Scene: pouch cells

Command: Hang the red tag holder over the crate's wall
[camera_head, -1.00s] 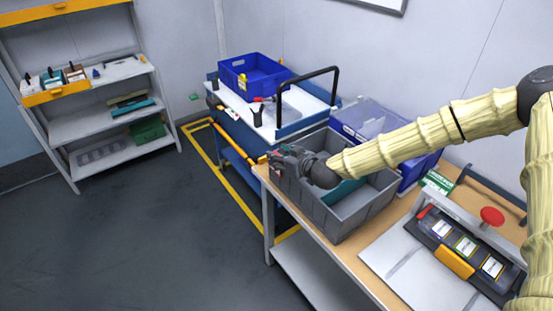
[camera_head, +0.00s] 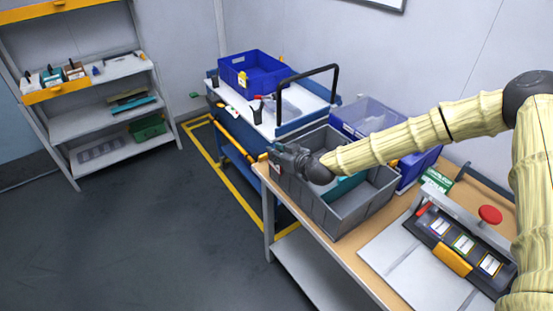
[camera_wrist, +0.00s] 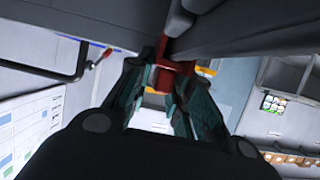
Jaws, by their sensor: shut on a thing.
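The grey crate (camera_head: 342,216) stands on the wooden-topped bench, open at the top. My gripper (camera_head: 277,159) is at the crate's left wall, near its far left corner. In the wrist view, the fingers of my gripper (camera_wrist: 166,84) are shut on the red tag holder (camera_wrist: 164,78). The upper part of the holder meets a dark grey edge, which looks like the crate's wall. I cannot tell whether the holder straddles that wall. In the head view the gripper hides most of the holder.
A teal item (camera_head: 346,186) lies inside the crate. A blue bin with a clear lid (camera_head: 366,117) stands behind it. A fixture with a red knob (camera_head: 490,215) is on the bench at right. A blue cart with a blue crate (camera_head: 252,74) stands beyond. The floor at left is clear.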

